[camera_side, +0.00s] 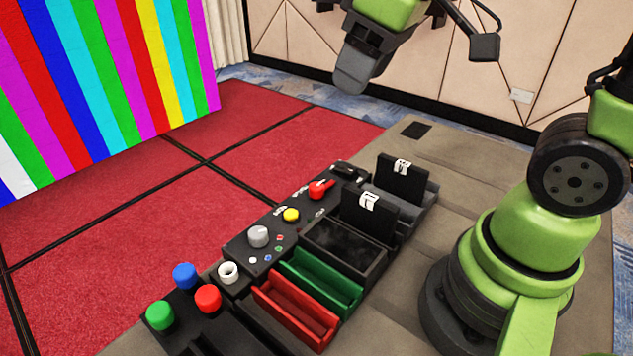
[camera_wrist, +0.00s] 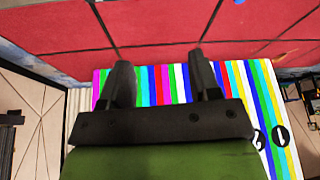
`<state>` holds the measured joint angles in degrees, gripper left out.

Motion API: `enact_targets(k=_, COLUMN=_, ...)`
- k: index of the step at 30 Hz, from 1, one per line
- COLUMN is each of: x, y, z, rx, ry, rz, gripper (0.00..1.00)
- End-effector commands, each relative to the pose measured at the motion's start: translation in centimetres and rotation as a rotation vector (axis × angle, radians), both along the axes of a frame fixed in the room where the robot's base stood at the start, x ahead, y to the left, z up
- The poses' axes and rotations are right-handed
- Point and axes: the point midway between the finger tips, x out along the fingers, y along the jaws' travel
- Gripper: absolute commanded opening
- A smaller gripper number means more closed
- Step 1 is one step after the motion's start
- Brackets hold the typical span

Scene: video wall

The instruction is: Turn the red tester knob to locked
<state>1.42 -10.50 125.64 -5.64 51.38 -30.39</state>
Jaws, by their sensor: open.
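The red tester knob (camera_side: 318,190) sits on the black panel in the side view, near its far end, with a handle pointing to the right. Small markings beside it are too small to read. My gripper (camera_side: 350,82) hangs high above and beyond the panel, well apart from the knob. In the wrist view my gripper (camera_wrist: 160,85) has its two fingers spread with nothing between them. The knob does not show in the wrist view.
A yellow button (camera_side: 291,215) and a grey knob (camera_side: 258,236) are on the same panel. Black card-like pieces (camera_side: 402,180) stand upright at the right. Green (camera_side: 320,284) and red (camera_side: 296,312) trays lie in front. Blue, red and green caps (camera_side: 185,276) stand at the left.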

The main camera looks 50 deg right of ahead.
Motion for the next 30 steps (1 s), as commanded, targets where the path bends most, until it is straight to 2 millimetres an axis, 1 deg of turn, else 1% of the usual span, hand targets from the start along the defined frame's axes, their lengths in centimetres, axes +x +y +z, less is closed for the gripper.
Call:
enact_targets(k=1, x=1.5, y=-0.3, z=-1.2, rx=-0.037, ry=0.045, rz=0.074, gripper=0.57)
enact_targets(k=5, x=4.9, y=-1.2, z=-4.5, rx=-0.129, ry=0.139, rz=0.300, gripper=0.57)
enact_targets(k=6, x=5.8, y=-1.5, z=-5.7, rx=-0.151, ry=0.167, rz=0.369, gripper=0.57)
enact_targets(k=9, x=7.5, y=-2.1, z=-8.7, rx=-0.191, ry=0.228, rz=0.530, gripper=0.57)
enact_targets(k=12, x=8.6, y=-2.5, z=-11.2, rx=-0.214, ry=0.274, rz=0.656, gripper=0.57)
enact_targets(k=15, x=9.2, y=-2.8, z=-12.9, rx=-0.225, ry=0.300, rz=0.738, gripper=0.57)
enact_targets(k=18, x=9.4, y=-3.0, z=-13.8, rx=-0.229, ry=0.313, rz=0.779, gripper=0.57)
enact_targets(k=20, x=9.4, y=-3.0, z=-14.3, rx=-0.230, ry=0.315, rz=0.787, gripper=0.57)
enact_targets(k=23, x=9.4, y=-3.0, z=-15.5, rx=-0.230, ry=0.318, rz=0.789, gripper=0.57)
enact_targets(k=30, x=9.3, y=-3.0, z=-20.0, rx=-0.228, ry=0.318, rz=0.786, gripper=0.57)
